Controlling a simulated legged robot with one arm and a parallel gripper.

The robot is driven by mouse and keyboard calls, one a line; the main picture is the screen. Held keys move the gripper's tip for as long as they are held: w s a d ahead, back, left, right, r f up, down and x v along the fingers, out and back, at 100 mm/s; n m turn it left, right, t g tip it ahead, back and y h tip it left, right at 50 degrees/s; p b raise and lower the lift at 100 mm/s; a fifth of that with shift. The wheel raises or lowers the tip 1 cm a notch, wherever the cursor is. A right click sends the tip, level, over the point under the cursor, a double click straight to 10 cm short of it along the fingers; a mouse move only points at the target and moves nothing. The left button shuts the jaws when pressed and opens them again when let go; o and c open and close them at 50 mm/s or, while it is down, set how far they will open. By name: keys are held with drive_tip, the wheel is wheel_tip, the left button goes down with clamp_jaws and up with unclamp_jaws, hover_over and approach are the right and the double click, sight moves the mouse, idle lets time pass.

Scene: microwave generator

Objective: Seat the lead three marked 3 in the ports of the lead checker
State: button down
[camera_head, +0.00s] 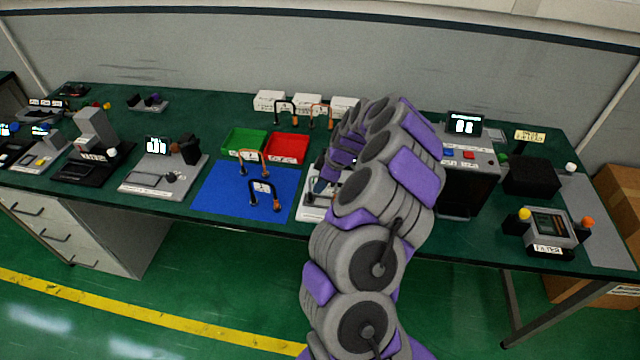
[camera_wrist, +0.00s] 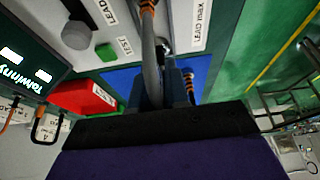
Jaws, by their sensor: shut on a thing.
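In the head view my gripper (camera_head: 328,182) is low over a light-coloured lead checker (camera_head: 311,210), mostly hidden behind my arm. In the wrist view the gripper (camera_wrist: 163,92) is shut on a grey lead (camera_wrist: 150,65). The lead's cable rises in front of the checker's white panel (camera_wrist: 188,22), which has printed labels, a green button (camera_wrist: 105,52) and a dark grey knob (camera_wrist: 76,35). No number shows on the held lead, and I cannot tell whether its ends are in the ports. A dark display (camera_wrist: 25,62) shows lit characters at left.
A blue mat (camera_head: 215,195) holds an orange lead (camera_head: 254,158) and a black lead (camera_head: 265,193). A green tray (camera_head: 236,143) and a red tray (camera_head: 286,148) stand behind. Further leads stand by white boxes (camera_head: 270,98). A microwave-like dark unit (camera_head: 470,190) stands right of my arm.

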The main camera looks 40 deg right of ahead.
drive_tip(key=c, duration=1.4)
unclamp_jaws()
drive_tip(key=shift+d+f, duration=0.15)
drive_tip(key=shift+d, duration=0.1)
drive_tip(key=shift+o, duration=1.4)
drive_tip(key=shift+a, duration=0.15)
drive_tip(key=shift+a+r, duration=0.1)
drive_tip(key=shift+r, duration=0.15)
